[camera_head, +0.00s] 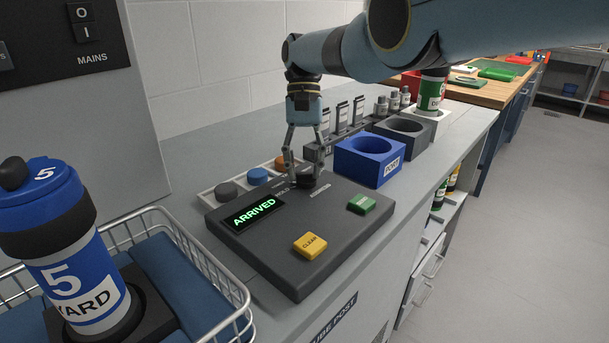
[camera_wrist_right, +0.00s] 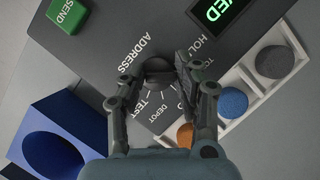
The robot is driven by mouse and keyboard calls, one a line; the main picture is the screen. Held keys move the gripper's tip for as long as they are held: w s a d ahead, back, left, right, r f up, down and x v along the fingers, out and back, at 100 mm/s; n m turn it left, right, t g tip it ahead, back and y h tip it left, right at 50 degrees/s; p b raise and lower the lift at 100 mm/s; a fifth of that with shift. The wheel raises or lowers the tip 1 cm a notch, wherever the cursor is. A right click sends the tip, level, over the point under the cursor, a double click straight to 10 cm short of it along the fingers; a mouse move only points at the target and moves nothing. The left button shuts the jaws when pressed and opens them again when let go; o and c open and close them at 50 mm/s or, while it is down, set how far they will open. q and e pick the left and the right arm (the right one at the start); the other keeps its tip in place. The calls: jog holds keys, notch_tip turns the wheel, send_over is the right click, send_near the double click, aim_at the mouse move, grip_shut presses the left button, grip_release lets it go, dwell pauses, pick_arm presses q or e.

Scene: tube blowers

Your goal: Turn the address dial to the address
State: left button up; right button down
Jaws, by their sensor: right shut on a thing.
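The dark address dial (camera_head: 306,179) sits near the back edge of the sloped grey control panel (camera_head: 280,262). My right gripper (camera_head: 305,176) reaches down from above with its fingers on either side of the dial, shut on it. In the right wrist view the dial (camera_wrist_right: 159,72) lies between the fingertips, with the labels ADDRESS, HOL..., DEPOT and TEST around it. The fingers hide part of the dial and its pointer. The panel's display (camera_head: 253,214) reads ARRIVED in green. My left gripper is not in view.
A yellow CLEAR button (camera_head: 310,245) and a green SEND button (camera_head: 361,204) are on the panel. A blue PORT block (camera_head: 369,160) stands behind right. A tray of round caps (camera_head: 221,198) lies behind left. A wire basket (camera_head: 232,290) holds a blue tube (camera_head: 62,250) marked 5.

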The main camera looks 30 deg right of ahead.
jog(key=n+h, duration=0.1)
jog(key=n, duration=0.1)
jog(key=shift+n+b, duration=0.3)
jog(key=shift+b, duration=0.05)
jog(key=shift+a+n+h, duration=0.1)
jog(key=shift+n+h, duration=0.3)
jog(key=shift+n, duration=0.8)
jog(key=c, duration=1)
grip_release()
jog(key=shift+o, duration=0.2)
jog(key=shift+g, duration=0.3)
